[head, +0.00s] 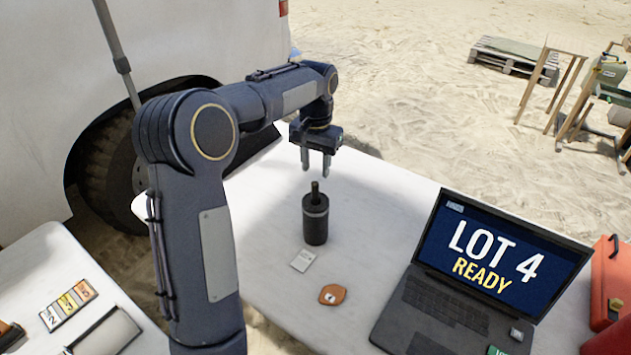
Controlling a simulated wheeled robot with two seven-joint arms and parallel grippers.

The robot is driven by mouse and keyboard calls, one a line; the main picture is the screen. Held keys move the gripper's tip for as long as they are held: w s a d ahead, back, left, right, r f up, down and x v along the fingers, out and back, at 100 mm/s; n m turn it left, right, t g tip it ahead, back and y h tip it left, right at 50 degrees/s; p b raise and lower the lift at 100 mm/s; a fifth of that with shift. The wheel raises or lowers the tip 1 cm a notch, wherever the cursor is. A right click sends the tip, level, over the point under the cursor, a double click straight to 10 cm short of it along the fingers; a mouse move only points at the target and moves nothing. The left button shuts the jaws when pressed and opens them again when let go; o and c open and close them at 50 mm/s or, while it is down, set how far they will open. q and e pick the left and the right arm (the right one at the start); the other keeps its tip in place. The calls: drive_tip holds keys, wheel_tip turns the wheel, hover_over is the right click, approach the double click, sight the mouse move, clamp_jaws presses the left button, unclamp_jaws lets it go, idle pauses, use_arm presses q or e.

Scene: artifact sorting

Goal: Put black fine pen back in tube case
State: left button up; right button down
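The black tube case (315,222) stands upright on the white table. A black pen (315,190) stands upright in its top, with its upper end sticking out. My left gripper (316,168) hangs above the case, fingers pointing down. Its two fingers are apart, with nothing visible between them, and their tips are a little above the pen's end. My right gripper is not in the head view.
A laptop (440,300) reading "LOT 4 READY" stands to the right on the white table (375,195). A small white card (303,260) and an orange-brown piece (332,294) lie before the case. A red box (608,280) is at the right edge.

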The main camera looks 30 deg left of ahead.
use_arm(q)
drive_tip(key=shift+r, duration=1.6)
drive_tip(key=shift+s+r, duration=0.2)
drive_tip(key=shift+s, duration=0.05)
drive_tip(key=s+d+r+t+h, duration=0.1)
drive_tip(key=s+d+r, duration=0.1)
drive_tip(key=s, duration=0.5)
drive_tip(key=s+d+r+t+h, duration=0.1)
drive_tip(key=s+d+t, duration=0.1)
drive_tip(key=s, duration=0.5)
drive_tip(key=s+d+f+t, duration=0.1)
drive_tip(key=s+d+f, duration=0.1)
drive_tip(key=s, duration=0.3)
drive_tip(key=s+d+f+h, duration=0.1)
drive_tip(key=s+d+f, duration=0.1)
drive_tip(key=s+d, duration=0.1)
drive_tip(key=s+d+f+n+t, duration=0.1)
drive_tip(key=s+d+f, duration=0.1)
drive_tip(key=s, duration=0.4)
drive_tip(key=shift+s+d+f+t+h, duration=0.3)
drive_tip(key=shift+f+h, duration=0.05)
drive_tip(key=shift+h, duration=0.05)
